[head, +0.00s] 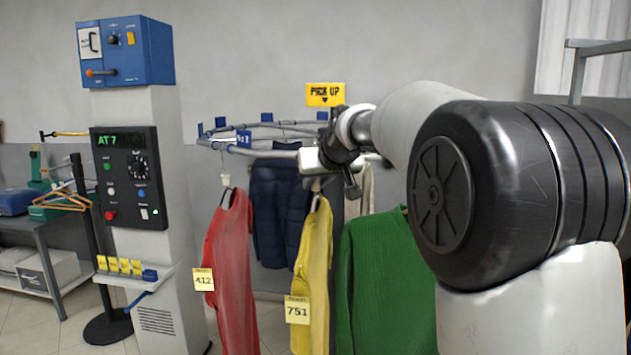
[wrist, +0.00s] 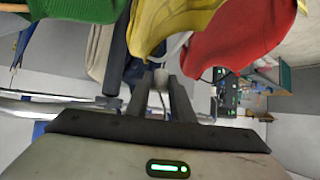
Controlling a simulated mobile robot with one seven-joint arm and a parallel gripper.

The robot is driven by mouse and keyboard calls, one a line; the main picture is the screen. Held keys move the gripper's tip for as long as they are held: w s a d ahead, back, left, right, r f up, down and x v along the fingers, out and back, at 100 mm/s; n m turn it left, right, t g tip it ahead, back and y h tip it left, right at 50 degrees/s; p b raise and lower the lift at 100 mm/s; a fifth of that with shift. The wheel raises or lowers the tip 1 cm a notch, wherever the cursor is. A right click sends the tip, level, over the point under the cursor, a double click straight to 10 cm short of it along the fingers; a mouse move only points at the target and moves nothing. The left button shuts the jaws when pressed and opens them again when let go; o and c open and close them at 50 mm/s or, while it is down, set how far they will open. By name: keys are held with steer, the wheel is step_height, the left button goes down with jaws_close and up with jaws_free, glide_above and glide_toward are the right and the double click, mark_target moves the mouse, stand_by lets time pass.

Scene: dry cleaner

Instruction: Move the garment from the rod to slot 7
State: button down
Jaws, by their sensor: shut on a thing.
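My gripper (head: 315,179) is at the front of the rail ring, below the yellow PICK UP sign (head: 325,94). In the wrist view my gripper (wrist: 160,84) is shut on a pale hanger neck between its fingers. The yellow garment (head: 315,245), with tag 751 (head: 297,310), hangs directly below it; it also shows in the wrist view (wrist: 165,25). The ring-shaped rail (head: 270,124) carries blue slot markers (head: 243,139); their numbers are too small to read surely. The display (head: 120,141) reads AT 7. My arm hides the rail's right side.
A red garment (head: 230,265) with tag A12 hangs close left, a green sweater (head: 390,285) close right, and a dark blue quilted garment (head: 275,205) behind. The control column (head: 145,235) stands left. Further left is a table (head: 45,245) with wooden hangers (head: 62,200).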

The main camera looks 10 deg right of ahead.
mark_target(319, 200)
steer(key=shift+w+d+p, duration=0.3)
steer(key=shift+w+p, duration=0.2)
steer(key=shift+w, duration=0.45)
steer(key=shift+w+d+p, duration=0.3)
steer(key=shift+w+p, duration=0.2)
steer(key=shift+w, duration=0.45)
steer(key=shift+f+b, duration=1.5)
steer(key=shift+f, duration=0.1)
steer(key=shift+f, duration=0.15)
steer(key=c, duration=1.5)
jaws_free()
steer(key=shift+o, duration=0.2)
steer(key=b+v, duration=0.2)
steer(key=v, duration=1.5)
steer(key=shift+s, duration=0.2)
